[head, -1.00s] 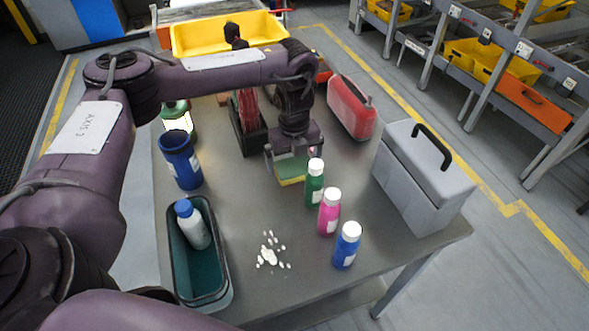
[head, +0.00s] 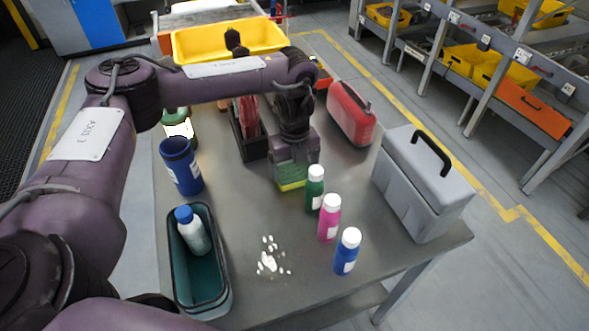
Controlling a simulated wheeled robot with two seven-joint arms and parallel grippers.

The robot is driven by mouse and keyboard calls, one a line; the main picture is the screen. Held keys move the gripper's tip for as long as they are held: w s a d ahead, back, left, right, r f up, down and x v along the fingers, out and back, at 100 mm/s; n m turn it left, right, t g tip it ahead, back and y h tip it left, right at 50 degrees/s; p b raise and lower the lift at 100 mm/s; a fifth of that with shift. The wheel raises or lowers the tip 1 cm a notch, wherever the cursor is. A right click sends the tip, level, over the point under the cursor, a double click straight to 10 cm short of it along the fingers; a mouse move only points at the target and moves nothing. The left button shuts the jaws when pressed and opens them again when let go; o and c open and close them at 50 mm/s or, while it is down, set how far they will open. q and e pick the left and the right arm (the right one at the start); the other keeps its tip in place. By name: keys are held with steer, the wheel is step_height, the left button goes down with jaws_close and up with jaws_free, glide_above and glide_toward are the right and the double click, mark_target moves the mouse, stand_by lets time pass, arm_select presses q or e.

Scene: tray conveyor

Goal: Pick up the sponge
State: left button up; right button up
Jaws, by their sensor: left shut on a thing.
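The green and yellow sponge (head: 291,184) is at the middle of the grey table, just left of the green bottle. My left gripper (head: 292,170) points down from above and is shut on the sponge. Its fingers cover the sponge's upper part. I cannot tell whether the sponge touches the table. My right gripper is not in view.
Green (head: 314,190), pink (head: 329,220) and blue (head: 346,254) bottles stand close by on the right. White pieces (head: 268,262) lie in front. A teal bin (head: 222,300), a blue cup (head: 178,164), a red canister (head: 350,115) and a grey toolbox (head: 415,190) surround the middle.

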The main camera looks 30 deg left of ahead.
mark_target(294, 171)
arm_select(q)
step_height(294, 171, up, 20)
steer(key=p, duration=0.3)
steer(key=shift+f, duration=0.15)
